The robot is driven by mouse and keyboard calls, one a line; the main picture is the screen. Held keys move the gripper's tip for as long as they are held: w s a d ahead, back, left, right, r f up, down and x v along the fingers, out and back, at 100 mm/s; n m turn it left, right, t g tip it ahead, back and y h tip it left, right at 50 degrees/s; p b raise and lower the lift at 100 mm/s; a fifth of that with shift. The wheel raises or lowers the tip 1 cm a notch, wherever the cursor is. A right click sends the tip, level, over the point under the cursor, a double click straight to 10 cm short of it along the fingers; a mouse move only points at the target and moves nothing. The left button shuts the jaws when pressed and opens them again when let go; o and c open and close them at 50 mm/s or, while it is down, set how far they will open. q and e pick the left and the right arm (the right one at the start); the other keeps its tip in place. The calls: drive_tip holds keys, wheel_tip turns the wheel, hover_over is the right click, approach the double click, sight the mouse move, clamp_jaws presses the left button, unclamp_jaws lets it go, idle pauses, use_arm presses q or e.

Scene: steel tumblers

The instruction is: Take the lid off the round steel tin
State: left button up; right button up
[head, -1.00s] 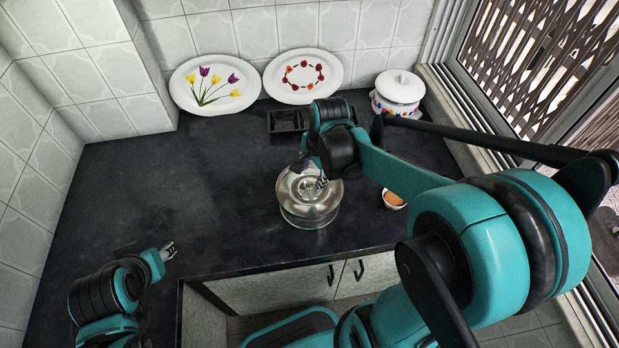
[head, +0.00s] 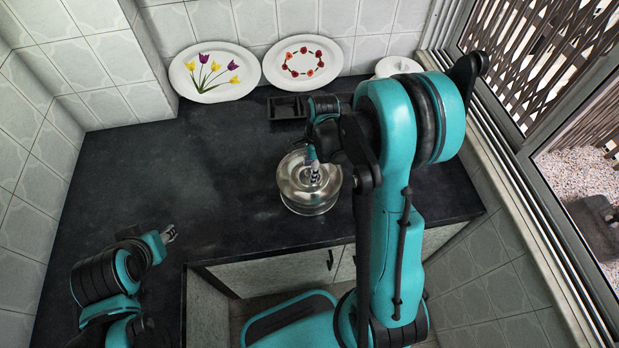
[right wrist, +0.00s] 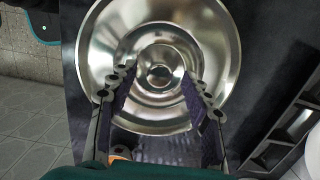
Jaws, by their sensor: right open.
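The round steel tin (head: 309,208) stands on the dark counter with its shiny lid (head: 292,186) on. In the right wrist view the lid (right wrist: 103,50) fills the upper middle, with a round knob (right wrist: 160,73) at its centre. My right gripper (head: 314,176) is above the lid, pointing down. In the right wrist view its open fingers (right wrist: 160,82) lie on both sides of the knob; I cannot tell whether they touch it. My left gripper (head: 169,234) is over the left front of the counter, away from the tin; its opening is too small to judge.
Two decorated plates, one with tulips (head: 217,72) and one with a flower ring (head: 302,62), lean on the back wall. A black divided tray (head: 284,108) lies behind the tin. A white lidded pot (head: 396,66) is partly hidden by my right arm. The counter's left (head: 190,170) is clear.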

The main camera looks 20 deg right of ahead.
drive_tip(key=shift+f, duration=0.15)
clamp_jaws()
